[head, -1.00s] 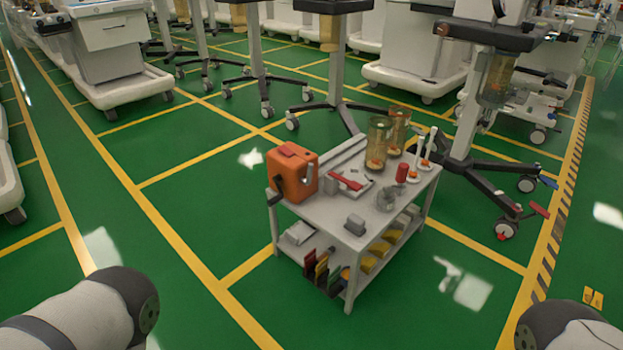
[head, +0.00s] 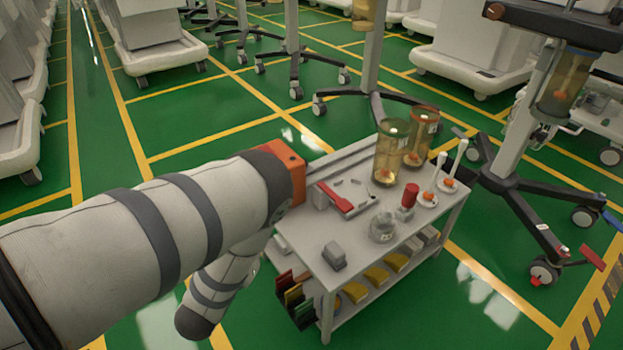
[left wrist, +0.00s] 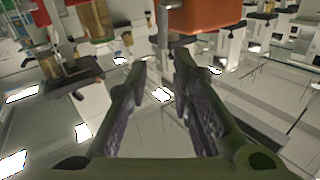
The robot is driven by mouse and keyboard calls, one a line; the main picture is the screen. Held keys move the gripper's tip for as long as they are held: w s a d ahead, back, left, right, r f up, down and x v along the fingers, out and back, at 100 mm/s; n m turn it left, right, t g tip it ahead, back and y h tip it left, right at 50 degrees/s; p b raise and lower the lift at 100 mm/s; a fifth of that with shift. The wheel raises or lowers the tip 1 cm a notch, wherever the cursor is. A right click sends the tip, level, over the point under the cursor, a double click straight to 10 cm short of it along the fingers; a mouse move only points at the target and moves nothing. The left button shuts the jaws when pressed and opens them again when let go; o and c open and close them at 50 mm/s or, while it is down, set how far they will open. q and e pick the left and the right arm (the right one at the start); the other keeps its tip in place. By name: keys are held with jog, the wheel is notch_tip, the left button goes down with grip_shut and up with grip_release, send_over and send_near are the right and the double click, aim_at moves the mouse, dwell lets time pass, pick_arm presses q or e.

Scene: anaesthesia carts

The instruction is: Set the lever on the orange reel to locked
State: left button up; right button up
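The orange reel (head: 289,166) stands at the left end of the grey cart's top (head: 340,225). My left arm covers most of it in the head view, and its lever does not show. In the left wrist view part of an orange body, apparently the reel (left wrist: 205,14), shows at the top edge. The head view hides this gripper behind my arm. My right gripper is in neither view.
Right of the reel lie a red-handled tool (head: 336,196), a grey block (head: 334,255), a red cylinder (head: 409,195), a clear round container (head: 383,226) and two amber canisters (head: 390,153). A wheeled stand (head: 520,205) is close on the right. Green floor is clear at front right.

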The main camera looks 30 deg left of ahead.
pick_arm(q)
jog(key=w+a+b, duration=0.2)
jog(key=w+b, duration=0.6)
jog(key=w, duration=0.2)
jog(key=shift+w+a+b, duration=0.25)
jog(key=shift+w+b, duration=0.05)
jog(key=shift+w, duration=0.1)
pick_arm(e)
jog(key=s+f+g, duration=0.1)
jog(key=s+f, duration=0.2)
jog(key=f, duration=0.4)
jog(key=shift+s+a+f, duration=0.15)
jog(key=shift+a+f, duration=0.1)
pick_arm(q)
jog(key=shift+f, duration=0.1)
jog(key=shift+c, duration=0.5)
grip_shut()
